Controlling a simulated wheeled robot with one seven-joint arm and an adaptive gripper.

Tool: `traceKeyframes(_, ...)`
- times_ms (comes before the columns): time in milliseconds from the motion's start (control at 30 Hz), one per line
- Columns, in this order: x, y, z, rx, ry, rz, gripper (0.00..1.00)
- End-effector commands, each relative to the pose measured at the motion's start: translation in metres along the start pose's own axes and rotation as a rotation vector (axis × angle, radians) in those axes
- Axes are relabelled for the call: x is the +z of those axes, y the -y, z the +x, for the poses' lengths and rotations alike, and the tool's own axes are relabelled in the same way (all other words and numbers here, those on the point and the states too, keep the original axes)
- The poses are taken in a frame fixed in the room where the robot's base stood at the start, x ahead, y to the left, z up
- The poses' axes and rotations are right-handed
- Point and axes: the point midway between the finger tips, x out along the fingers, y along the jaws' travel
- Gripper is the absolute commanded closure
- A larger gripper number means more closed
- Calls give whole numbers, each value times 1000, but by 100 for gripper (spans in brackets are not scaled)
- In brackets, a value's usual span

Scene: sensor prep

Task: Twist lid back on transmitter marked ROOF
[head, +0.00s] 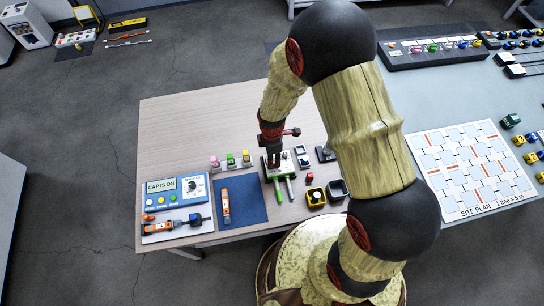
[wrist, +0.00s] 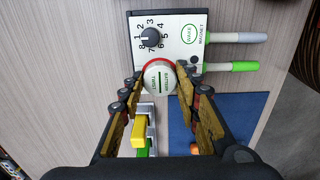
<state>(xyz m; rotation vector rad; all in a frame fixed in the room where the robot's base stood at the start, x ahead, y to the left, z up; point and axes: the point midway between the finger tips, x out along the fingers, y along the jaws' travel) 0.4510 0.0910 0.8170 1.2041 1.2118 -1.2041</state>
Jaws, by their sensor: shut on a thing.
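The lid lies over the edge of a white dial unit (wrist: 165,42) marked WAKE MAGNET; what is under the lid is hidden. An orange transmitter (head: 226,200) lies on a blue mat (head: 250,208). I cannot read ROOF on anything.
A panel (head: 176,190) at left displays CAP IS ON. Pink, green and yellow blocks (head: 231,160) stand behind the mat. The table's far left is clear.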

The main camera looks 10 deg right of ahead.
Motion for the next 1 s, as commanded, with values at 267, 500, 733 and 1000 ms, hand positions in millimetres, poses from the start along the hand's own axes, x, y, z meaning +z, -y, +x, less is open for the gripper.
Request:
traceKeyframes(267,0,0,0,0,0,0,54)
traceKeyframes(500,0,0,0,0,0,0,46)
traceKeyframes(733,0,0,0,0,0,0,39)
traceKeyframes(1000,0,0,0,0,0,0,37)
